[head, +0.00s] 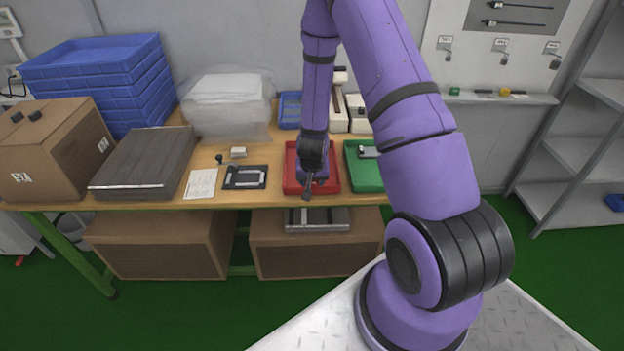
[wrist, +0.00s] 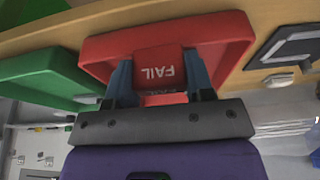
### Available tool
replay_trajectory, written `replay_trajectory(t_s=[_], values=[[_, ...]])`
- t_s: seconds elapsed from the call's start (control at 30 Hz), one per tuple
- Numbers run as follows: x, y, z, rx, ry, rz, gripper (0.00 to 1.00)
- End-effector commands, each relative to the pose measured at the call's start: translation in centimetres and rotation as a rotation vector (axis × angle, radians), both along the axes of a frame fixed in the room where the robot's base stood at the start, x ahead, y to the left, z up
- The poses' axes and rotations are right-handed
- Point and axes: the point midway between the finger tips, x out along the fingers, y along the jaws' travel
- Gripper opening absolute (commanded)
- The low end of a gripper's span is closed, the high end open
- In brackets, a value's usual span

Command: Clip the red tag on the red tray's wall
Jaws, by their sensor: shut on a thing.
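The red tray (head: 292,160) lies at the front of the wooden table, and its near wall shows in the wrist view (wrist: 218,30). The red tag (wrist: 158,66), marked FAIL, is between the two fingers of my gripper (wrist: 160,75) in the wrist view. My gripper (head: 308,190) is shut on the tag at the tray's front wall. In the wrist view the tag overlaps the wall; I cannot tell whether it sits over the rim or just in front of it. In the head view the tag is hidden or too small to make out.
A green tray (head: 362,174) stands just right of the red tray. To the left are a black framed device (head: 245,177), a paper sheet (head: 201,183), a grey case (head: 143,160) and a cardboard box (head: 60,150). Cardboard boxes (head: 315,250) stand under the table.

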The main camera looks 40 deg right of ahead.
Motion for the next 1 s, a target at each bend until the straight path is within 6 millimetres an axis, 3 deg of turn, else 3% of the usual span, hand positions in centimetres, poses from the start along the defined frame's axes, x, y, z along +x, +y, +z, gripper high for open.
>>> replay_trajectory(t_s=[1.0], values=[[0.01,0.01,-0.39,0.0,0.0,0.0,0.26]])
